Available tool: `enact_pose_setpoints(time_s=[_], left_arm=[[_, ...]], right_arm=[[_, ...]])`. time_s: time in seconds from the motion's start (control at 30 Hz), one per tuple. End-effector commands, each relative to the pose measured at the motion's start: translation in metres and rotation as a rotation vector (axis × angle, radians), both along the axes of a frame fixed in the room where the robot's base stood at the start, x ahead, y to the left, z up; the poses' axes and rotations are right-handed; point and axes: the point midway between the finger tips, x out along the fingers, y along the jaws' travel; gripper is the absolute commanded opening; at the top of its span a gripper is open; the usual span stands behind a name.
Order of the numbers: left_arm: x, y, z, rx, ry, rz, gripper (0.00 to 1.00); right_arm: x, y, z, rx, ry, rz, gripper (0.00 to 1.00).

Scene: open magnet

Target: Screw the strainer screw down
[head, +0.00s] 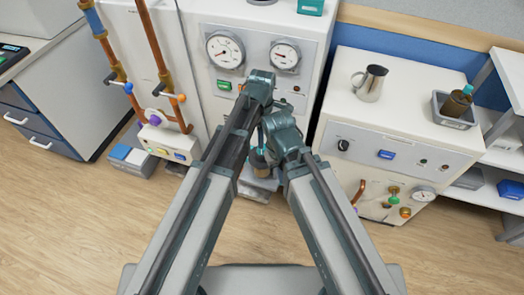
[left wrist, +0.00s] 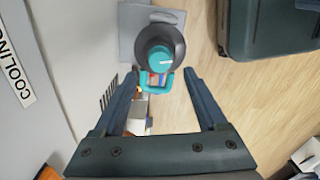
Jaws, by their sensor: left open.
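In the left wrist view the strainer (left wrist: 150,35) is a dark grey round body on a grey plate. The strainer screw (left wrist: 160,53) is a teal round cap with a white mark on its face. A teal loop-shaped part shows just below it, toward my gripper. My left gripper (left wrist: 161,76) is open, its fingers apart on either side of the loop, with the screw just beyond the fingertips. Nothing is clamped between them. In the head view my arms cover most of the strainer area, and I cannot make out the right gripper's fingers there.
A large white cabinet with two gauges (head: 225,50) stands ahead. A lower white unit (head: 400,150) at right carries a metal jug (head: 370,82) and a grey bin (head: 455,112). Copper pipes (head: 158,50) run at left. Wooden floor lies open on both sides.

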Motion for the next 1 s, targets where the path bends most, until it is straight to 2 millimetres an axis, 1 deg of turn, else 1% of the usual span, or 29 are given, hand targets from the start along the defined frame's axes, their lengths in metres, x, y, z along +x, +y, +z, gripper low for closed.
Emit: enact_pose_setpoints(time_s=[0.03, 0.2, 0.33, 0.5, 0.77, 0.87, 1.0], left_arm=[[0.000, 0.000, -0.015, 0.000, 0.000, 0.000, 0.75], [0.000, 0.000, -0.039, 0.000, 0.000, 0.000, 0.75], [0.000, 0.000, -0.053, 0.000, 0.000, 0.000, 0.75], [0.000, 0.000, -0.061, 0.000, 0.000, 0.000, 0.75], [0.000, 0.000, -0.060, 0.000, 0.000, 0.000, 0.75], [0.000, 0.000, -0.060, 0.000, 0.000, 0.000, 0.58], [0.000, 0.000, -0.060, 0.000, 0.000, 0.000, 0.33]], right_arm=[[0.000, 0.000, -0.015, 0.000, 0.000, 0.000, 0.00], [0.000, 0.000, -0.039, 0.000, 0.000, 0.000, 0.00], [0.000, 0.000, -0.053, 0.000, 0.000, 0.000, 0.00], [0.000, 0.000, -0.061, 0.000, 0.000, 0.000, 0.00], [0.000, 0.000, -0.060, 0.000, 0.000, 0.000, 0.00], [0.000, 0.000, -0.060, 0.000, 0.000, 0.000, 0.00], [0.000, 0.000, -0.060, 0.000, 0.000, 0.000, 0.00]])
